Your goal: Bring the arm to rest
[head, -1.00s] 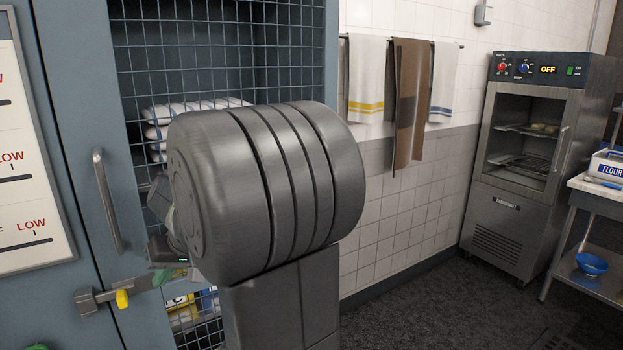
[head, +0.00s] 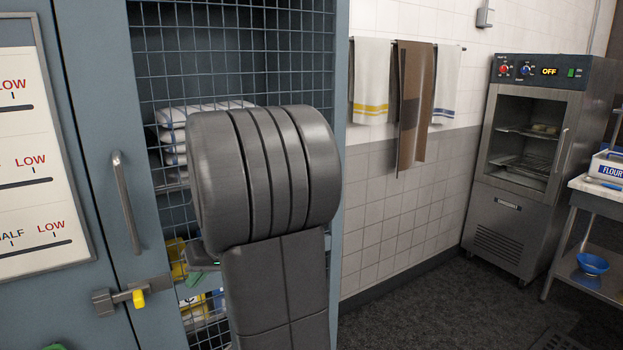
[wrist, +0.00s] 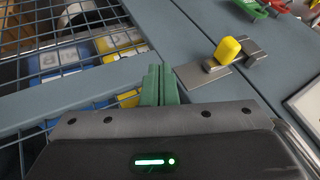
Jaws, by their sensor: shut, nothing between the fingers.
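My arm stands up in front of the blue-grey mesh cabinet (head: 342,215) in the head view, and its large grey joint hides much of the mesh. My gripper (wrist: 160,72) shows in the wrist view as two green fingers close together, shut and empty. Its tips are near the cabinet's frame, with the latch with a yellow knob (wrist: 228,50) just beyond and to the right. The same latch shows in the head view (head: 138,298), left of my arm.
Folded striped cloths (head: 172,135) and yellow packages lie behind the mesh. A long door handle (head: 126,202) stands out at left. Towels (head: 371,80) hang on the tiled wall. A steel oven cabinet (head: 520,240) reading OFF stands at right, beside a table with flour. Floor between is clear.

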